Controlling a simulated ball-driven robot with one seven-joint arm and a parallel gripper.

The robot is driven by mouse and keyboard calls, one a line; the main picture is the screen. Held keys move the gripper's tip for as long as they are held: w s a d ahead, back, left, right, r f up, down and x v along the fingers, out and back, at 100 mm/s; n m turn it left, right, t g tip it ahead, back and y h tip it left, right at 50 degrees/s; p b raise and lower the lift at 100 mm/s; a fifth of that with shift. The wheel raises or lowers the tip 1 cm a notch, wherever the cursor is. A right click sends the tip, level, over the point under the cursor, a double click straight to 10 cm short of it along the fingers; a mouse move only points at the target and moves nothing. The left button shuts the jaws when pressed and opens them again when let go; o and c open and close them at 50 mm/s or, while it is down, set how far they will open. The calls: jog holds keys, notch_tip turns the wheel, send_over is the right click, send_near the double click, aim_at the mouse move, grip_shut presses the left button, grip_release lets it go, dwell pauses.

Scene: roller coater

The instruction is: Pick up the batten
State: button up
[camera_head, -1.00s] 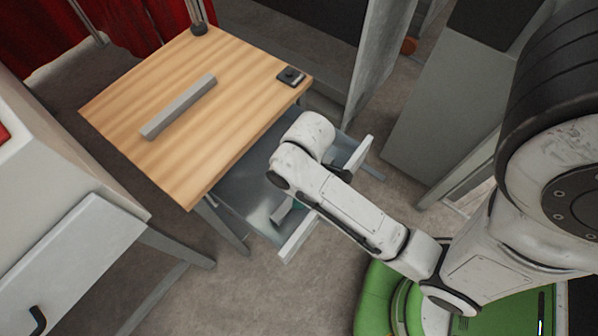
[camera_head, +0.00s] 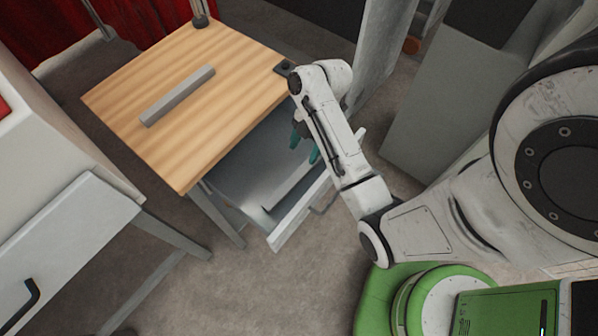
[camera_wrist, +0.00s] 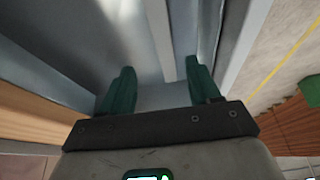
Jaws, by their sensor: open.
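A long grey square bar, which looks like a batten (camera_head: 178,95), lies flat on the wooden tabletop (camera_head: 150,150). A second pale grey bar (camera_head: 285,193) appears to lie inside the open drawer, along its front; I cannot tell for sure which bar is the batten. My gripper (camera_head: 305,146) is open, its green fingers pointing down over the drawer's right part, apart from the tabletop bar. In the wrist view my gripper (camera_wrist: 160,83) is empty, and a narrow light bar (camera_wrist: 160,38) shows beyond the gap between the fingers.
The open drawer (camera_head: 277,240) juts out from under the tabletop. A small dark item (camera_head: 284,67) sits at the table's right corner, beside my arm. A grey cabinet (camera_head: 435,110) stands at the right, and a white machine (camera_head: 60,150) at the left.

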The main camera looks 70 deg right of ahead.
aim_at(297, 176)
jog(key=b+x, duration=0.2)
jog(key=x, duration=0.1)
jog(key=shift+s+f, duration=0.1)
jog(key=shift+f, duration=0.2)
jog(key=shift+a+f, duration=0.2)
jog(key=shift+f, duration=0.05)
jog(key=shift+p+x, duration=0.6)
jog(key=shift+x, duration=2.75)
jog(key=shift+s, duration=0.15)
jog(key=shift+r, duration=0.1)
jog(key=shift+c, duration=0.3)
jog(key=c, duration=1.1)
